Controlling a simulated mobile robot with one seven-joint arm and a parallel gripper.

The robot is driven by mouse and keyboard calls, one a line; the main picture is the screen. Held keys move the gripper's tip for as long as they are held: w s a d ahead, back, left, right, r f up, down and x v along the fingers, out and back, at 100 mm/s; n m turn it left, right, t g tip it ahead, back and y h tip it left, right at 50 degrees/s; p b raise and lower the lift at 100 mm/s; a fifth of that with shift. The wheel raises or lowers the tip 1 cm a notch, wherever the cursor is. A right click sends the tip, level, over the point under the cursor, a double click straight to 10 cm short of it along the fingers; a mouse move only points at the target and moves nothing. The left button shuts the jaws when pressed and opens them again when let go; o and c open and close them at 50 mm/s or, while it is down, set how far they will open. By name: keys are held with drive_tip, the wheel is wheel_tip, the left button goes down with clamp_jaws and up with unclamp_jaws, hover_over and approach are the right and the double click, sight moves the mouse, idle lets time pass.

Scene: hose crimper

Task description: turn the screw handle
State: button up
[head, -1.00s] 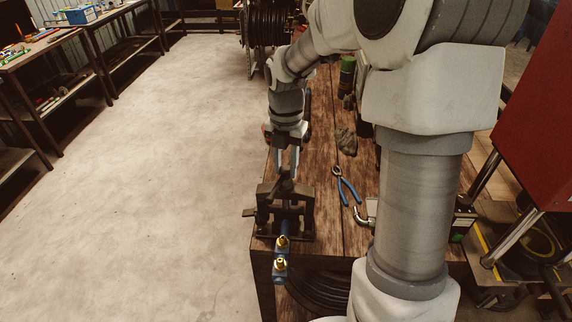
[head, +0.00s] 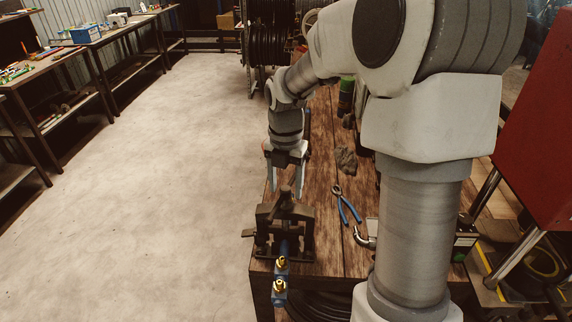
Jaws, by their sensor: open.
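The hose crimper (head: 299,228) is a dark metal frame at the near left edge of the wooden bench. Its screw handle (head: 286,196) stands up from the top of the frame. A blue fitting with brass ends (head: 280,287) sticks out from the crimper toward me over the bench edge. My gripper (head: 286,190) points down just above and behind the crimper. Its two fingers are spread, with the handle appearing below and between the tips. I cannot tell whether they touch it. Nothing is held.
Blue-handled pliers (head: 346,205), a bent metal fitting (head: 363,238) and a grey rag (head: 346,160) lie on the bench (head: 325,190) to the right. A red machine (head: 535,150) stands at far right. The floor (head: 150,210) at left is clear.

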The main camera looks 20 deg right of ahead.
sight(286, 188)
wheel_tip(286, 188, up, 17)
idle(0.4)
drive_tip(key=shift+f, duration=0.1)
drive_tip(key=s+a+f+m+t+b, duration=0.2)
drive_tip(key=s+f+m, duration=0.2)
drive_tip(key=s+m, duration=0.6)
drive_tip(key=s+a+f+m+t+b, duration=0.1)
drive_tip(key=s+f+m+t, duration=0.2)
drive_tip(key=s+m, duration=0.7)
drive_tip(key=m, duration=0.8)
drive_tip(key=shift+a+f+t+b, duration=0.3)
drive_tip(key=shift+a+f+b, duration=0.05)
